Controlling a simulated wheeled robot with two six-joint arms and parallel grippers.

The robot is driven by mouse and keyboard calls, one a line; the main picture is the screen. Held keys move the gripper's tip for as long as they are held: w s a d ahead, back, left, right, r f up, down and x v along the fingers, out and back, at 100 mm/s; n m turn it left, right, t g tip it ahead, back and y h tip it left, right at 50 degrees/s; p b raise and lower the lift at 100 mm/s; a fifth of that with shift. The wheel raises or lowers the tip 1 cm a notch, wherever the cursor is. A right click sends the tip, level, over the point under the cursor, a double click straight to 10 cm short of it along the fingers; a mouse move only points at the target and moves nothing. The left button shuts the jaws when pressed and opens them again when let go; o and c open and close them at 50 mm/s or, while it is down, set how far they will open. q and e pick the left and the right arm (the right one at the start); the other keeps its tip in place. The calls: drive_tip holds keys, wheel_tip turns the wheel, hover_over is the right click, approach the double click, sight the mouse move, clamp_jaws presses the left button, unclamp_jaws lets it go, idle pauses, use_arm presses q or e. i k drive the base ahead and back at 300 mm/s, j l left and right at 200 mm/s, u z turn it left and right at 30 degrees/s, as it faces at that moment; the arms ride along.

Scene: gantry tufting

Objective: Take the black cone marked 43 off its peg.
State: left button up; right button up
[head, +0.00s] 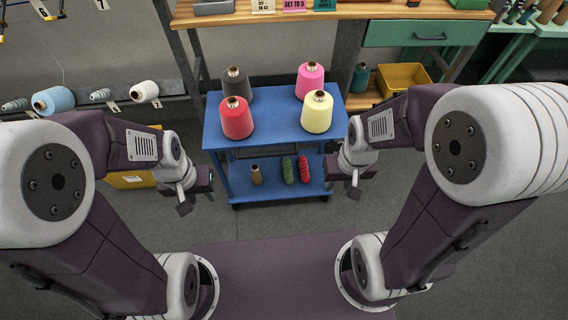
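A black cone (237,83) stands upright at the back left of the blue cart's (272,128) top. Its brown tube tip shows at the top; I cannot read any number on it, and its base is partly hidden behind the red cone (236,118). Any peg under it is hidden. My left gripper (197,195) hangs left of the cart, in front of and below the cones, apart from them. My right gripper (345,182) hangs at the cart's right front corner. Neither visibly holds anything; their finger gaps are too small to tell.
A pink cone (310,81) and a cream cone (317,111) stand right on the cart top. A blue cone (54,101) and white cone (144,91) lie on the left rack. A wooden bench (330,10) stands behind.

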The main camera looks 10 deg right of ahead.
sight(235, 80)
drive_tip(key=i+j, duration=0.35)
drive_tip(key=j, duration=0.15)
drive_tip(key=i+j, duration=0.75)
drive_tip(key=j, duration=0.2)
drive_tip(key=z, duration=0.05)
